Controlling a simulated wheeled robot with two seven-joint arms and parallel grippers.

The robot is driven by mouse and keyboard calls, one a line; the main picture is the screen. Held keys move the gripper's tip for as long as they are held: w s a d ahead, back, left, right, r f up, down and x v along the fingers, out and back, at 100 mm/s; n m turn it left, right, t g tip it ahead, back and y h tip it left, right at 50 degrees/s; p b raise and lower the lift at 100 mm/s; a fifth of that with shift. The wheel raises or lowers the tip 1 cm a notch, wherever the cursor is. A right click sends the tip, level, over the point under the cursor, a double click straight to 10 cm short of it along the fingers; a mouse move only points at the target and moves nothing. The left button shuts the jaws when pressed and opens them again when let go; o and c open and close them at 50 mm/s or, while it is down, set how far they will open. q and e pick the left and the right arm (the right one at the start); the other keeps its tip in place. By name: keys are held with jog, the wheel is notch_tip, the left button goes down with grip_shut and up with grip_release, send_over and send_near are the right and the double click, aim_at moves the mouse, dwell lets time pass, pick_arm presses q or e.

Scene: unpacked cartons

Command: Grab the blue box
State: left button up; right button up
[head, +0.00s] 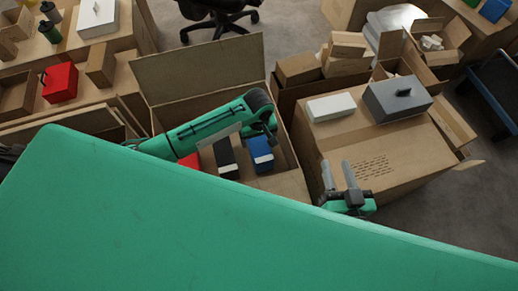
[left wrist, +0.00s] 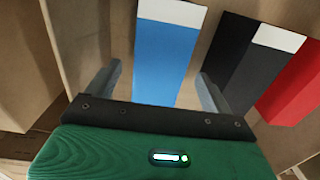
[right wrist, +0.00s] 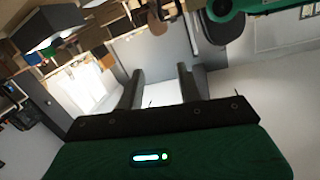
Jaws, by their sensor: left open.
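The blue box (head: 259,154) stands inside an open carton (head: 290,183) in the head view, with a white band on it. In the left wrist view the blue box (left wrist: 165,65) lies ahead of and between the fingers of my left gripper (left wrist: 158,82). That gripper is open and empty. In the head view my left arm reaches into the carton, and its fingers are hard to make out above the box. My right gripper (head: 345,178) is open and empty in front of the closed carton on the right; it also shows in the right wrist view (right wrist: 160,82).
A black box (head: 226,158) stands beside the blue box, and a red box (head: 190,161) is further left in the same carton. The carton walls and raised flap (head: 200,70) surround them. The closed carton (head: 370,150) bears a white box (head: 331,107) and a grey box (head: 397,98).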

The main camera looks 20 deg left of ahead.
pick_arm(q)
jog(key=shift+f, duration=0.85)
notch_tip(320, 180, down, 4)
jog(key=b, duration=0.2)
jog(key=shift+s+d+f+b, duration=0.15)
jog(key=shift+f+b, duration=0.1)
jog(key=shift+b, duration=0.15)
jog(key=shift+f, duration=0.15)
jog(key=c, duration=1.4)
pick_arm(e)
jog(key=w+d+r+t, duration=0.1)
jog(key=d+r+t, duration=0.1)
jog(key=r+t, duration=0.2)
jog(key=w+d+r+t, duration=0.1)
jog(key=r+t, duration=0.3)
jog(key=r, duration=0.5)
jog(key=shift+d+r+t+y, duration=0.25)
jog(key=shift+d+t+y, duration=0.05)
jog(key=shift+d+y, duration=0.15)
